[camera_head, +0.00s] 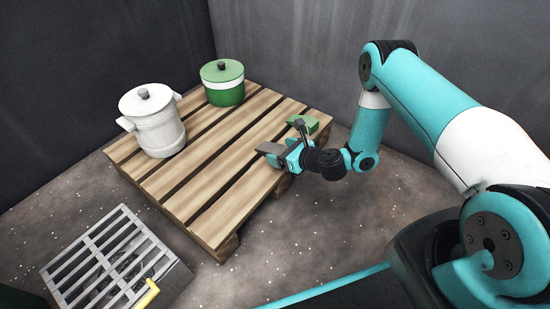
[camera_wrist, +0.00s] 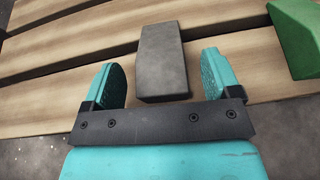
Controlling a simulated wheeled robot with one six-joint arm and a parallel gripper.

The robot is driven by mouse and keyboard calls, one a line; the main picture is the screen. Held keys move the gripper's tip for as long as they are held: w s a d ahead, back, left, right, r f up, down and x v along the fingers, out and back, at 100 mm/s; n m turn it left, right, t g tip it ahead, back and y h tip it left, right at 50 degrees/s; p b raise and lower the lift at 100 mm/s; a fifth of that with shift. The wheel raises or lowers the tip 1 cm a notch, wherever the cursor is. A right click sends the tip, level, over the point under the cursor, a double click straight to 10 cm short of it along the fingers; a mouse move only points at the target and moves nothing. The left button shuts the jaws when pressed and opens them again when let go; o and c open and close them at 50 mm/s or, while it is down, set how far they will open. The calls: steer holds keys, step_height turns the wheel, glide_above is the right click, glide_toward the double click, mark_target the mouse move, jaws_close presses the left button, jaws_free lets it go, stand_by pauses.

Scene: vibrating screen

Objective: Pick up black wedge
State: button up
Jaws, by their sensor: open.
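The black wedge (camera_wrist: 162,62) looks dark grey and lies on the wooden pallet (camera_wrist: 60,70) in the wrist view. It sits ahead of my gripper (camera_wrist: 162,75), and its near end lies between the two open teal fingers. A gap shows on each side, so neither finger appears to touch it. In the head view, the wedge (camera_head: 270,148) is partly hidden by my gripper (camera_head: 278,156) at the pallet's right side.
A green block (camera_head: 303,123) lies just right of the wedge, close to my gripper. A white pot (camera_head: 155,125) and a green pot (camera_head: 222,84) stand farther back on the pallet. A metal grate (camera_head: 105,262) is on the floor at lower left. Dark walls enclose the back.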

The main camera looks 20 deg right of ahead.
steer(key=shift+b+x, duration=0.3)
steer(key=shift+x, duration=0.7)
steer(key=shift+c, duration=0.2)
steer(key=c, duration=1)
steer(key=shift+r, duration=0.1)
